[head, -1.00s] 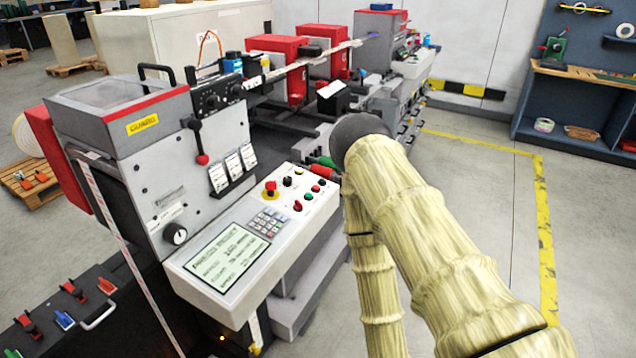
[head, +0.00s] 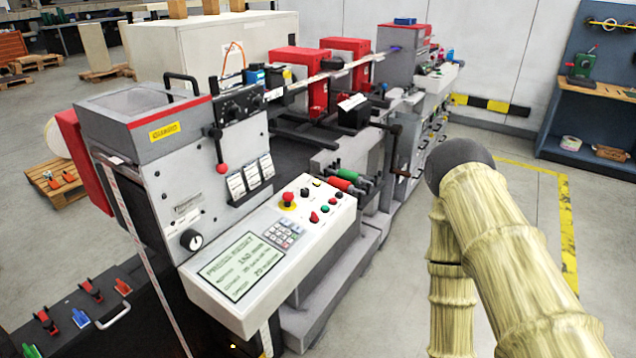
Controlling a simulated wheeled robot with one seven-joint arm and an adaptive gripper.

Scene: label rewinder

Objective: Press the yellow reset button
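The control panel (head: 262,291) of the label rewinder slopes toward me in the middle of the head view. It carries a display (head: 241,265), a keypad (head: 282,235) and several small buttons and knobs. My arm, in a ribbed yellowish sleeve, rises at the right, apart from the panel. My gripper is out of view.
A lever with a red knob (head: 221,168) stands on the machine's front above the panel. Green and red handles (head: 345,178) stick out just behind the panel. A dark toolbox (head: 60,335) is at the lower left. Floor is open around the yellow line (head: 566,220) at the right.

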